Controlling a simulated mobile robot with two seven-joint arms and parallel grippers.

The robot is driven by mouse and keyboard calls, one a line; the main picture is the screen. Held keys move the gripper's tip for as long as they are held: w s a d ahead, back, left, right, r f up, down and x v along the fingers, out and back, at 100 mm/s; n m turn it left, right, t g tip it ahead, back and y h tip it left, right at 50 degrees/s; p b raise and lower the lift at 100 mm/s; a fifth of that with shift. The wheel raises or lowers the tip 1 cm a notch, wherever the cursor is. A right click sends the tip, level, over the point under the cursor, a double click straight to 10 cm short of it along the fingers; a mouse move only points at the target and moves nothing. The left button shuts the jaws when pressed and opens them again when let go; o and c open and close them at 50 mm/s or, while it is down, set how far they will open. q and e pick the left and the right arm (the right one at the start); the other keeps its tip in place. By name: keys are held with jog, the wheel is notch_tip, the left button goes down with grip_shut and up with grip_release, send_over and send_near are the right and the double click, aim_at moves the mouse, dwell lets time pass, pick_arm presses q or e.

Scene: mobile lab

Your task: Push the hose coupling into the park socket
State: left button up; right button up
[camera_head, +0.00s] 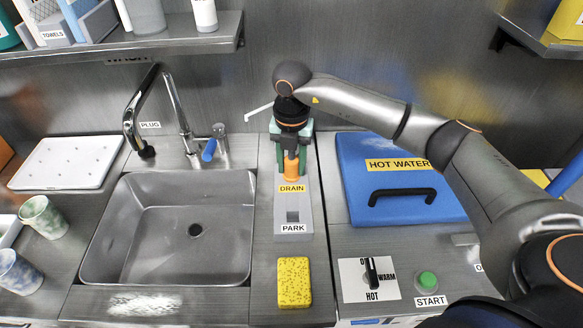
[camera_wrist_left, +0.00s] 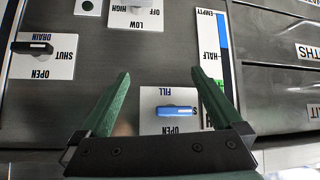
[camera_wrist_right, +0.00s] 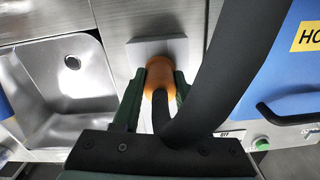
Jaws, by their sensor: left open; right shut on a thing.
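The orange hose coupling (camera_head: 291,171) is between the green fingers of my right gripper (camera_head: 291,160), at the DRAIN end of a grey block (camera_head: 306,222). In the right wrist view the coupling (camera_wrist_right: 158,68) sits between the fingers, with a dark hose (camera_wrist_right: 225,75) running from it. I cannot tell whether it is seated in the drain socket, because the gripper hides that part.
The sink (camera_head: 150,225) lies left of the block, with a faucet (camera_head: 180,120) behind. A yellow sponge (camera_head: 294,282) lies just in front of the block. A blue hot-water lid (camera_head: 390,205) is at right. The left wrist view shows a blue FILL handle (camera_wrist_left: 177,110).

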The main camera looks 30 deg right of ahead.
grip_shut()
jog(key=shift+r, duration=0.1)
